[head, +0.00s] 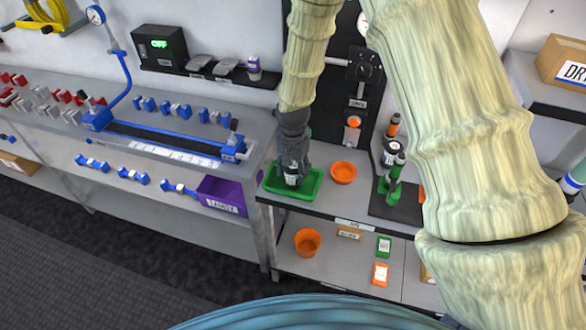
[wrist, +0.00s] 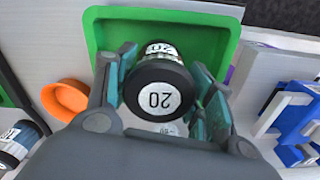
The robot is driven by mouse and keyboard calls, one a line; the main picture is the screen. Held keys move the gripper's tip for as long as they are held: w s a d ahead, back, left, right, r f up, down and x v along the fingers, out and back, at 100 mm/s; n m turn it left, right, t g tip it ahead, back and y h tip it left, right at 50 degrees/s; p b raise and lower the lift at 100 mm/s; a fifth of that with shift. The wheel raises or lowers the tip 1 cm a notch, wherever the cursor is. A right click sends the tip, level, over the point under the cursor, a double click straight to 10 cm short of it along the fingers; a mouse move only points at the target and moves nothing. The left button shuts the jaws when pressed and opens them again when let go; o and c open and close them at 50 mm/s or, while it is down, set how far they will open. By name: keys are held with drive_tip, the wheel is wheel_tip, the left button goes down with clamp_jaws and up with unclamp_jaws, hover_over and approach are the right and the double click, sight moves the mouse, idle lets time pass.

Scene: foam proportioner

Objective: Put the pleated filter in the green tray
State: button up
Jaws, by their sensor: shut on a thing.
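The green tray (head: 311,188) sits on the bench at the left end of its top. My gripper (head: 292,157) points down over the tray and is shut on a cylinder with a white label, which I take for the pleated filter (head: 291,179). In the wrist view the filter (wrist: 160,92) shows a black end cap marked "20", between the two fingers of my gripper (wrist: 163,90). The green tray (wrist: 215,30) lies behind it. I cannot tell whether the filter touches the tray floor. Its pleats are not clearly visible.
An orange bowl (head: 343,172) stands just right of the tray. A dark stand (head: 400,200) with several cylinders is farther right. A blue fixture (head: 235,148) sits on the bench to the left. Another orange bowl (head: 307,241) is on the lower shelf.

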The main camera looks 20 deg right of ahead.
drive_tip(key=shift+f, duration=0.15)
drive_tip(key=o, duration=1.1)
drive_tip(key=shift+c, duration=0.2)
drive_tip(key=shift+r+b, duration=2.1)
drive_tip(key=shift+r, duration=4.05)
